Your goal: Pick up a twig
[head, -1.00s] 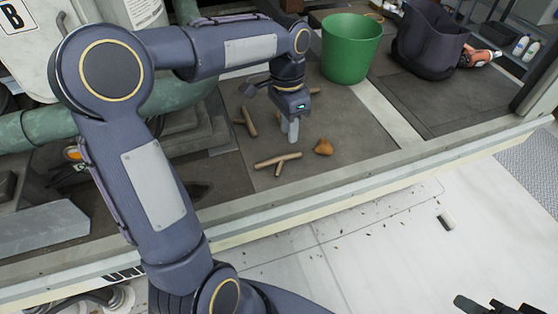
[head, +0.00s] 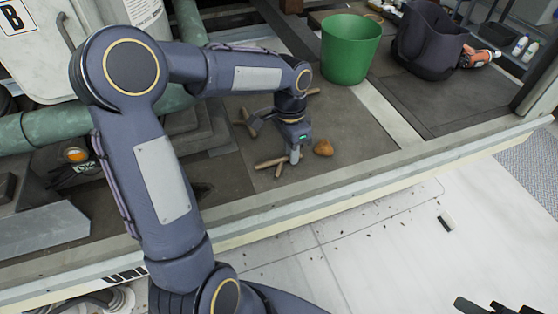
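A brown forked twig (head: 268,164) lies on the dark grey panel near the front ledge. My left gripper (head: 295,158) points down at the right end of this twig, and its fingers overlap that end in the picture. I cannot tell whether they touch it or how far apart they are. A second twig (head: 241,123) lies behind, left of the gripper. A bit of another twig (head: 314,92) shows behind my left wrist, mostly hidden. Dark parts of my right gripper (head: 480,305) show at the bottom right edge, cut off.
A brown crumpled leaf-like piece (head: 323,148) lies just right of the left gripper. A green bucket (head: 350,50) stands behind it, with a dark tool bag (head: 428,45) and an orange tool (head: 480,58) further right. A raised ledge (head: 400,168) runs along the front.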

